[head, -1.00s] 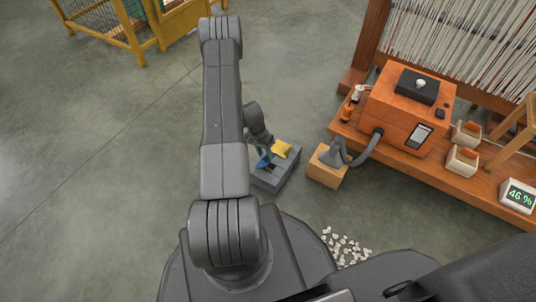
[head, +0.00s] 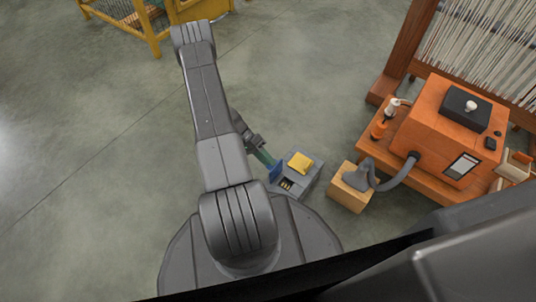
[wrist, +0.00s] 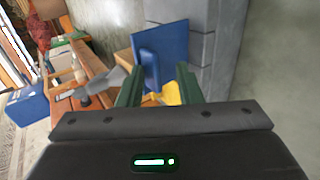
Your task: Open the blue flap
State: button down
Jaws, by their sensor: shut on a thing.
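The blue flap (head: 275,171) belongs to a low grey box (head: 312,184) on the floor. It stands raised beside an uncovered compartment (head: 286,185) with small dark and yellowish things in it, too small to tell. A yellow flap (head: 300,162) lies on the box's other part. My gripper (head: 265,159) is at the blue flap's upper edge, its green fingers partly hidden by the flap and the arm. In the wrist view, the blue flap (wrist: 162,55) stands between my green fingertips (wrist: 158,86), and my gripper is shut on it. Some yellow (wrist: 172,93) shows behind.
A wooden block (head: 353,187) with a grey hose nozzle (head: 358,174) stands right of the box. An orange machine (head: 448,130) sits on a wooden bench by a loom (head: 490,45). A yellow frame (head: 125,22) stands far left. The floor left of my arm is clear.

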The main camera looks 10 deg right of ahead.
jog(key=c, duration=2.2)
grip_release()
jog(key=shift+w+a+f, duration=0.15)
jog(key=shift+f, duration=0.8)
jog(key=c, duration=2.1)
grip_release()
jog(key=o, duration=1)
jog(key=shift+r, duration=0.15)
jog(key=shift+c, duration=1)
jog(key=shift+w, duration=0.1)
jog(key=shift+w+a, duration=0.55)
jog(key=shift+w, duration=0.05)
jog(key=shift+c, duration=1.2)
jog(key=w+a, duration=0.9)
jog(key=w, duration=0.1)
jog(key=shift+w+r, duration=0.35)
